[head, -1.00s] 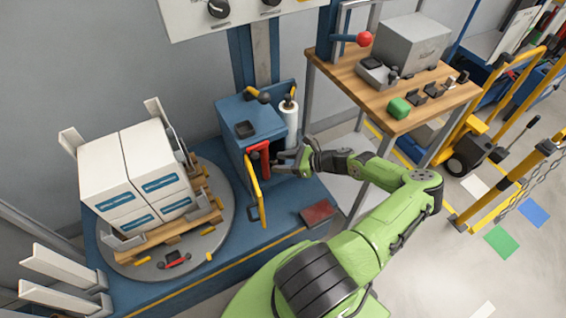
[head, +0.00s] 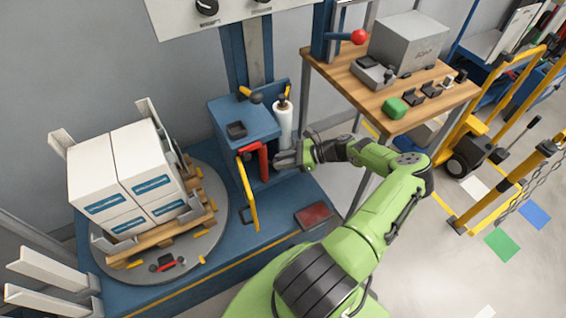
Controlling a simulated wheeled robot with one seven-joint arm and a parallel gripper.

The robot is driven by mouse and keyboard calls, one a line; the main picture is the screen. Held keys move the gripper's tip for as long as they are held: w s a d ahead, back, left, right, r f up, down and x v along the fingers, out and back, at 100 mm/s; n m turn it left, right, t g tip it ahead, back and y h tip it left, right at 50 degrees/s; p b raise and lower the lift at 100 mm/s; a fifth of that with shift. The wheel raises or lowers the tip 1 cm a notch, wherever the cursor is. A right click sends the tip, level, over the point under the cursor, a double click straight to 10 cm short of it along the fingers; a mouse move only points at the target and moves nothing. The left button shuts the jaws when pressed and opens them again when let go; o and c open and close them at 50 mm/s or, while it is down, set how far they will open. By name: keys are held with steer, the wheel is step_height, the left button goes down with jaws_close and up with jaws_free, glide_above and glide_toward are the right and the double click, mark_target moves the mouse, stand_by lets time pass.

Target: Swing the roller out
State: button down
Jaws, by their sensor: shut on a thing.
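The blue wrapper carriage (head: 246,122) stands on the blue base, its front side open. An upright white film roll (head: 284,124) stands at its right side. A red handle (head: 263,162) shows at the carriage opening, beside a yellow-edged swing part (head: 248,196) that sticks out toward the front. My gripper (head: 277,160) is at the opening, just below the film roll. It is shut, apparently on the red handle; the exact contact is small and partly hidden by the fingers. The roller itself cannot be told apart clearly inside the dark opening.
White boxes (head: 120,180) on a wooden pallet stand on the round turntable (head: 218,238) to the left. A wooden workbench (head: 372,98) with a grey box and a green block stands at the right. A dark red plate (head: 314,215) lies on the base in front.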

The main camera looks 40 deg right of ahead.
steer(key=shift+d+n+g, duration=0.25)
steer(key=shift+n+g, duration=0.05)
steer(key=c, duration=0.9)
jaws_free()
steer(key=shift+c, duration=0.2)
steer(key=shift+r, duration=0.1)
